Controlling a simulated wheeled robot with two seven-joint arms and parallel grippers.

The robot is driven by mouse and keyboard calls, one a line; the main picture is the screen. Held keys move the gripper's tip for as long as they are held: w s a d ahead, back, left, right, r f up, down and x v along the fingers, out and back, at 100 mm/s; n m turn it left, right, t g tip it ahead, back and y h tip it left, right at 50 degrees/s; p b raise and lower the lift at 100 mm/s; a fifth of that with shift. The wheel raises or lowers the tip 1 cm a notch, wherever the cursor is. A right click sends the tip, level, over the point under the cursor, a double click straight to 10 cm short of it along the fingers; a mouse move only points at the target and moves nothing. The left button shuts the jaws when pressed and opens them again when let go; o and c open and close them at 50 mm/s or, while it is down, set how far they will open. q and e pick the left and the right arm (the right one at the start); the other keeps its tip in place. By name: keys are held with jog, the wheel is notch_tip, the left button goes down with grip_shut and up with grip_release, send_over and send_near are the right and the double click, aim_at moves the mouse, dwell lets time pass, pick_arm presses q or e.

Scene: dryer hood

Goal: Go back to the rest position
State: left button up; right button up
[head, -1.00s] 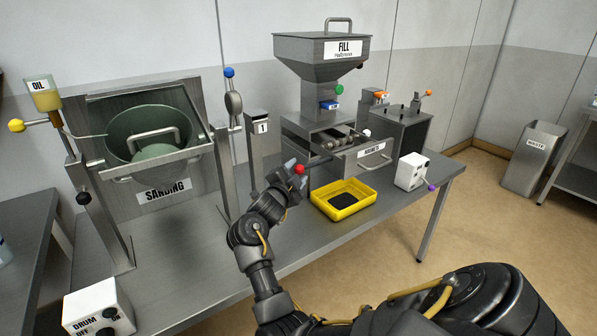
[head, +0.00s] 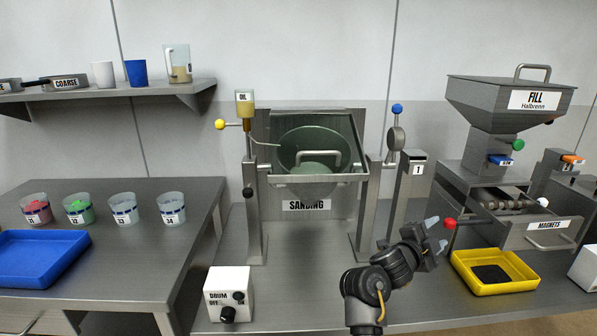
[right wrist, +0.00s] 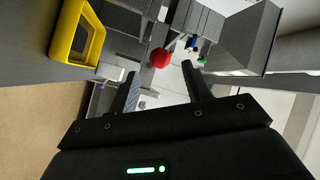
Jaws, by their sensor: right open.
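My right gripper (head: 436,235) is open, beside the red ball knob (head: 449,223) on the lever of the magnets unit (head: 541,236). In the right wrist view its two fingers (right wrist: 161,76) are spread and empty. The red knob (right wrist: 159,57) shows there just past the fingertips, towards the gap; I cannot tell whether a finger touches it. My left gripper is not in view.
A yellow tray (head: 520,286) lies right of my right gripper. The sanding drum hood (head: 314,150) stands left behind it, with a drum switch box (head: 229,293) in front. Labelled cups and a blue tray (head: 45,258) sit on the left table.

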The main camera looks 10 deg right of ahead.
jog(key=s+a+f+n+t+y, duration=0.2)
jog(key=s+a+f+n+y, duration=0.2)
jog(key=a+f+n+y, duration=0.4)
jog(key=s+a+f+n+t+y, duration=0.3)
jog(key=s+a+f+n+y, duration=0.25)
jog(key=f+n, duration=0.4)
jog(key=s+a+f+n+g+y, duration=0.1)
jog(key=s+a+f+n+g, duration=0.2)
jog(key=s, duration=0.5)
jog(key=s+a+f+n+g+y, duration=0.1)
jog(key=s+a+f+n+g, duration=0.25)
jog(key=s, duration=0.45)
jog(key=s+a+f+n+g+y, duration=0.1)
jog(key=s+a+f+n+g, duration=0.15)
jog(key=s, duration=0.55)
notch_tip(320, 180, down, 24)
jog(key=g+p, duration=0.1)
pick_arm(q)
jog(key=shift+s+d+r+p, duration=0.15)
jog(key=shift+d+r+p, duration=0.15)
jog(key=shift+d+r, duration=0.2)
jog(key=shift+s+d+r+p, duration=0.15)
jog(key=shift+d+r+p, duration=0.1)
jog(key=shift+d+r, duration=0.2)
pick_arm(e)
jog(key=s+d+f+g, duration=0.1)
jog(key=s+d+f, duration=0.2)
jog(key=s+f, duration=1.3)
jog(key=shift+s+d+f, duration=0.2)
jog(key=shift+s, duration=0.3)
